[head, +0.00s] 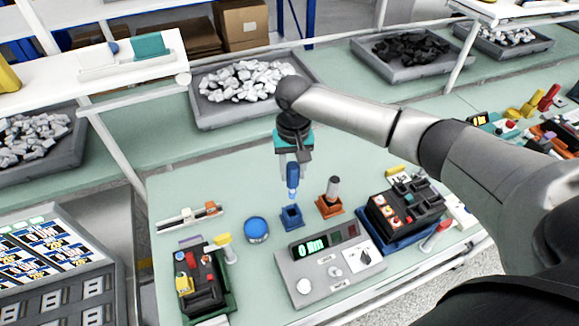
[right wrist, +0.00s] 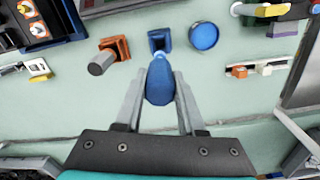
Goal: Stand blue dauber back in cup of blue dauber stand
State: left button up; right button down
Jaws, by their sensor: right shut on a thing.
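The blue dauber (head: 292,176) hangs roughly upright in my right gripper (head: 291,160), which is shut on its upper end. In the right wrist view the dauber (right wrist: 160,82) sits between the two fingers of the gripper (right wrist: 160,90). The blue dauber stand (head: 291,216) is on the green bench, just below the dauber's lower tip. In the head view the tip appears close above the stand's cup; I cannot tell whether it touches. The stand also shows in the right wrist view (right wrist: 159,41), beyond the dauber. My left gripper is not in view.
A grey meter box (head: 330,263) is in front. Breakers (head: 405,205) stand at the right and another (head: 203,281) at front left.

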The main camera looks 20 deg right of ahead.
aim_at(293, 186)
jog(key=shift+r+p, duration=0.15)
jog(key=shift+p, duration=0.35)
jog(key=shift+s, duration=0.1)
jog(key=shift+f+b, duration=1.3)
jog(key=shift+f, duration=1.75)
jog(key=shift+p, duration=0.5)
jog(key=shift+p, duration=0.5)
jog(key=shift+p, duration=0.3)
